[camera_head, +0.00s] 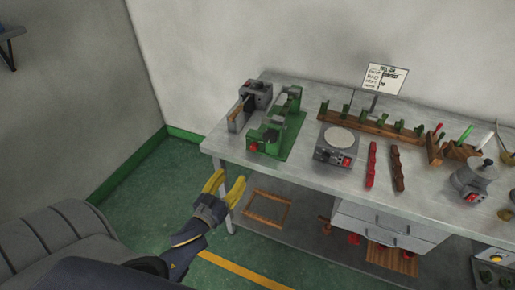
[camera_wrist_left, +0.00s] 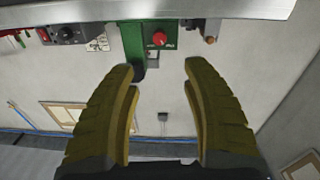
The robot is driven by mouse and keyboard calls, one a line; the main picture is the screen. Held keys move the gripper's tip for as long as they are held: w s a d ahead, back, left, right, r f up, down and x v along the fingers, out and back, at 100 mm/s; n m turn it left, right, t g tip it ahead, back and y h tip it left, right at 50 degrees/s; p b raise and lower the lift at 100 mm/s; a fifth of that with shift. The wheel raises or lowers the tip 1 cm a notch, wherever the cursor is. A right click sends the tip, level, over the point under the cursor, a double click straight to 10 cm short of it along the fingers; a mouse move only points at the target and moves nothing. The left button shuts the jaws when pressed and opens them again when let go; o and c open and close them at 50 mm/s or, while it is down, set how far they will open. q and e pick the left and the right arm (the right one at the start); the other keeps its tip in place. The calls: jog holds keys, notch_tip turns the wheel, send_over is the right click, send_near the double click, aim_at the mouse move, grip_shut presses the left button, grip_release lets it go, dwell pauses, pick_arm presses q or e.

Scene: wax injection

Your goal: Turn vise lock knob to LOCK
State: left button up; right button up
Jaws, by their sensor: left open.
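The green vise (camera_head: 292,105) stands near the left end of the grey workbench. Its red lock knob (camera_head: 254,147) faces the front edge of the bench. In the left wrist view the red knob (camera_wrist_left: 159,39) sits on a green plate, beyond the fingertips and roughly between them. Its marking and turn position are too small to read. My left gripper (camera_head: 229,177) has yellow fingers, is open and empty, and hangs off the bench's front left corner, apart from the knob. My right gripper is not in view.
A grey device (camera_head: 254,98) stands left of the vise. A scale-like unit (camera_head: 338,146), two bars, a wooden rack (camera_head: 372,124) and a grey pot (camera_head: 474,178) stand to the right. The bench edge (camera_head: 290,177) lies close to my gripper. The floor in front is clear.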

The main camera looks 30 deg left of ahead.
aim_at(252, 148)
pick_arm(q)
jog(key=w, duration=1)
jog(key=w+a, duration=0.1)
jog(key=w, duration=0.4)
jog(key=shift+w, duration=0.4)
jog(key=shift+c, duration=0.2)
grip_shut()
